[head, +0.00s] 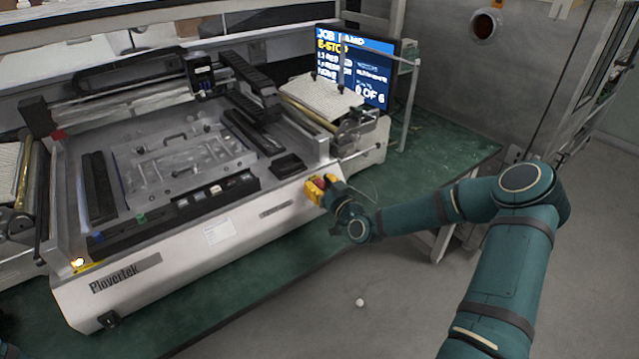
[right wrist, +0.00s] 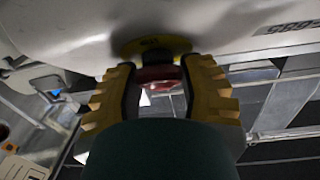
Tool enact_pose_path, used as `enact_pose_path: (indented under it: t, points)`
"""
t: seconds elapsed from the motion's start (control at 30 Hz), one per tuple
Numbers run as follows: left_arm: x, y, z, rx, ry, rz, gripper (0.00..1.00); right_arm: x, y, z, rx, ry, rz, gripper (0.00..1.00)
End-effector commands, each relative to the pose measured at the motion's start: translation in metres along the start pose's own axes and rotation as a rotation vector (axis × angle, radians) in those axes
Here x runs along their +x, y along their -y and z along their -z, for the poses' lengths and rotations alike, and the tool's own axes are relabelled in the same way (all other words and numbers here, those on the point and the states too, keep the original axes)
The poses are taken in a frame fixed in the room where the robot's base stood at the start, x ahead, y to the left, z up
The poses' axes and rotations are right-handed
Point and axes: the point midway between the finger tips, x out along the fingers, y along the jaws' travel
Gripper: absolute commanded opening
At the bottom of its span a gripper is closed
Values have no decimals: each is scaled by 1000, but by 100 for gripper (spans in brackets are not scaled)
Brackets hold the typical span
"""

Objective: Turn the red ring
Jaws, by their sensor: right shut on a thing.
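The red ring (right wrist: 158,76) is a red knob in front of a round yellow plate (right wrist: 150,47) on the white machine's front, seen in the right wrist view. My right gripper (right wrist: 160,72) has its two yellow fingers on either side of the red ring and is shut on it. In the head view my right gripper (head: 318,188) is at the right end of the machine's front face, with a bit of red showing between its yellow fingers. The fingers hide part of the ring there. My left gripper is not in view.
The white machine (head: 190,262) stands on a green table (head: 225,305). A screen (head: 365,70) behind it shows "E-STOP" text. A metal post (head: 408,100) stands near the screen. A small white ball (head: 360,302) lies on the grey floor, which is open at the right.

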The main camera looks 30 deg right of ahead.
Motion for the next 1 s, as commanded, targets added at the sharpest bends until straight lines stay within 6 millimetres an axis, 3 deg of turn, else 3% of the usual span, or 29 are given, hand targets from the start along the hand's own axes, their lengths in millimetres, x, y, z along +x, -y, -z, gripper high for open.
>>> enact_pose_path:
  t: [0.5,1.0]
  points:
    - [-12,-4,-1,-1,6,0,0,0,0,1,289,-1,-245,7]
    - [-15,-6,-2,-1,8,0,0,0,-2,0,377,-1,-321,7]
